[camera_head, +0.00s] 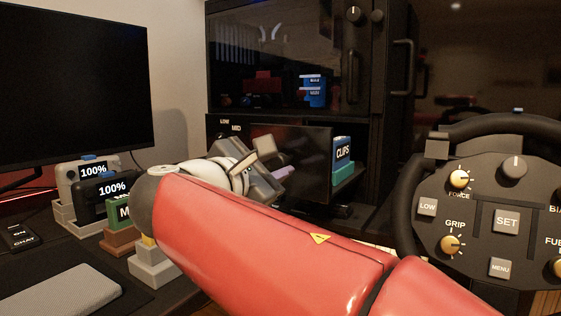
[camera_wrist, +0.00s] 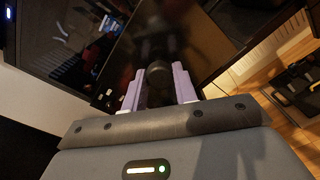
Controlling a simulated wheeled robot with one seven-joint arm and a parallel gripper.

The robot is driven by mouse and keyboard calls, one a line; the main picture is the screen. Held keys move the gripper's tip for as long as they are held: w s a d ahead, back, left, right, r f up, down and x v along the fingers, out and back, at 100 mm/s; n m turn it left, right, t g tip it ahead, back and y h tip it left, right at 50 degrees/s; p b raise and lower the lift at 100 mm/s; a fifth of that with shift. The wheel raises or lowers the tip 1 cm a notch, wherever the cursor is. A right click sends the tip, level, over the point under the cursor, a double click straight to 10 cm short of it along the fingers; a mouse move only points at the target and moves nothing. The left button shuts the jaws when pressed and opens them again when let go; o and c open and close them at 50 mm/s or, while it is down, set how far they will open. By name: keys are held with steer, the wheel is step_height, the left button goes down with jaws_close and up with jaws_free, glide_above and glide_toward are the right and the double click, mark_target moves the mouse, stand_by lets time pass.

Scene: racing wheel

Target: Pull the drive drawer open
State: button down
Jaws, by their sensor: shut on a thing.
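The drive drawer shows as a glossy dark front (camera_head: 308,150) below the cabinet window in the head view. How far it stands out from the cabinet is hard to tell. In the wrist view the same dark front (camera_wrist: 205,35) fills the upper middle. A round dark knob (camera_wrist: 158,74) sits between the two pale purple fingers of my gripper (camera_wrist: 157,88), which is shut on it. In the head view my gripper (camera_head: 280,173) reaches the drawer front from the left, and the knob is hidden there.
A steering wheel (camera_head: 407,190) with a button panel fills the right. A monitor (camera_head: 75,85) and stacked 100% devices (camera_head: 115,188) stand on the left. Blue cups (camera_head: 312,90) sit behind the cabinet window.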

steer(key=shift+s+a+f, duration=0.1)
steer(key=shift+s, duration=0.05)
steer(key=c, duration=1.1)
jaws_free()
steer(key=shift+s+a, duration=0.1)
steer(key=v, duration=0.7)
steer(key=shift+s+a+p, duration=0.2)
steer(key=shift+s+p, duration=0.1)
steer(key=shift+p, duration=0.1)
